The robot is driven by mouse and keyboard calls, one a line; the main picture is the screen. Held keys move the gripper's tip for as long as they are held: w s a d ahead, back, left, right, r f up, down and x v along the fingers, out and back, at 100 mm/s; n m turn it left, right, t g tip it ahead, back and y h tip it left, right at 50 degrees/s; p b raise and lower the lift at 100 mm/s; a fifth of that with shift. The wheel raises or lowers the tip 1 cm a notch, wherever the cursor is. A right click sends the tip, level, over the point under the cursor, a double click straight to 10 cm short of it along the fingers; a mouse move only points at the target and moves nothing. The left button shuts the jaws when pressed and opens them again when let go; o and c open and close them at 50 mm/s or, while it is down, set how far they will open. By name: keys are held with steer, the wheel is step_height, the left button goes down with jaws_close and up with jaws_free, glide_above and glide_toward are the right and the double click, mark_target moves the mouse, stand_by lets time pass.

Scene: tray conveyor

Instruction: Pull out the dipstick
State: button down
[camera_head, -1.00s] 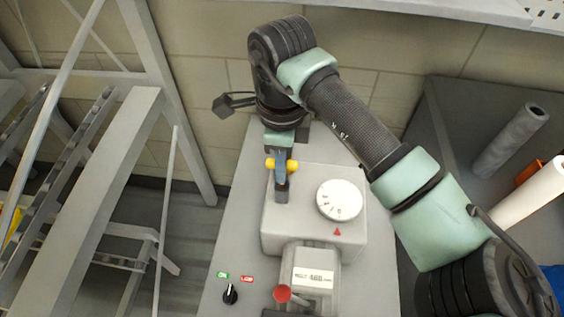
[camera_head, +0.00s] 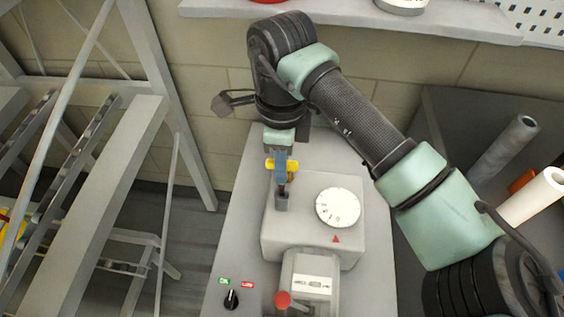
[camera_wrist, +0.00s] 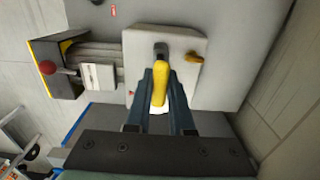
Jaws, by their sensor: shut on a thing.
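The dipstick's yellow handle (camera_head: 271,165) is between the fingers of my gripper (camera_head: 281,173), which is shut on it. It also shows in the wrist view (camera_wrist: 161,84), between my gripper's two fingers (camera_wrist: 161,78). Below the fingers, in the head view, a short dark length of stick shows above the grey dipstick tube (camera_head: 282,201). The tube stands on the left side of the light grey gearbox housing (camera_head: 315,240). The stick's lower end is hidden, so I cannot tell how deep it sits.
A white dial (camera_head: 338,207) is on the housing beside the tube. A red knob (camera_head: 283,299) and a black switch (camera_head: 231,298) are near the front. A second yellow part (camera_wrist: 194,57) is on the housing. A metal frame (camera_head: 110,170) stands left; a wall is behind.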

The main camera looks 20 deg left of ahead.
steer(key=shift+r, duration=0.1)
steer(key=shift+r+p, duration=1.2)
steer(key=shift+r, duration=0.75)
